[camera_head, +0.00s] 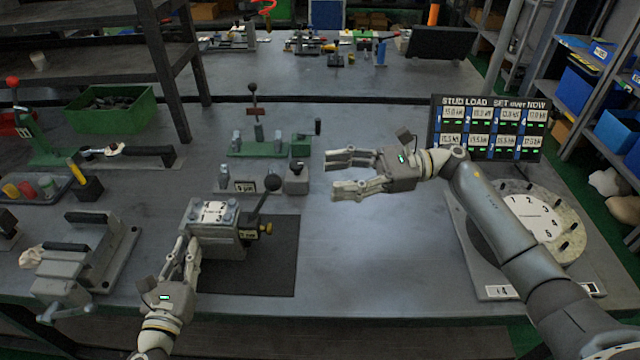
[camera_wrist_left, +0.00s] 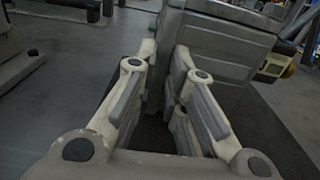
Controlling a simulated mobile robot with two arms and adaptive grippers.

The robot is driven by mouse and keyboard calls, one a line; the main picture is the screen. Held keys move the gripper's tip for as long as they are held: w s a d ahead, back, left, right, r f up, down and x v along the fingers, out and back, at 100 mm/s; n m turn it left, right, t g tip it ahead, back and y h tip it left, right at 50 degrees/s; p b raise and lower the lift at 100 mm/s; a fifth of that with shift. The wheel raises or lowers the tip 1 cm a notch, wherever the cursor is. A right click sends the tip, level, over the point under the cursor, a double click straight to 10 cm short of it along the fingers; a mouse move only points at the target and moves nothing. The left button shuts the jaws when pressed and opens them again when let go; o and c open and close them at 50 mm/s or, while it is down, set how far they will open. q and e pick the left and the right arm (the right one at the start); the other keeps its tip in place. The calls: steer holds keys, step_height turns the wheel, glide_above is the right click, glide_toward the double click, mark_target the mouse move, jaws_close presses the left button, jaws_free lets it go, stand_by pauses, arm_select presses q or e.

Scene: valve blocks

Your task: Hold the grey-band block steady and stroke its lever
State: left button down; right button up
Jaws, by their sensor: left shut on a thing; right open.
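The grey valve block (camera_head: 215,240) stands upright on a dark mat (camera_head: 262,272), with bolts on its top plate. Its lever (camera_head: 262,198) rises from the right side and leans right, ending in a black ball knob. A yellow fitting (camera_head: 266,229) sits below the lever. My left gripper (camera_head: 187,242) is shut on the block's near left part. The block (camera_wrist_left: 222,38) also shows beyond the left fingers in the left wrist view; the exact contact is hard to see. My right gripper (camera_head: 352,174) is open and empty, pointing left, to the right of the lever and apart from it.
A green-based fixture (camera_head: 262,148) and a small grey stand stand behind the block. A vise (camera_head: 82,262) is at left. A dial plate (camera_head: 535,222) and a display board (camera_head: 488,128) are at right. The bench between the mat and the dial is clear.

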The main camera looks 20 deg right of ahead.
stand_by(0.9)
arm_select(q)
steer(key=c, duration=1.4)
jaws_free()
steer(key=shift+v, duration=6)
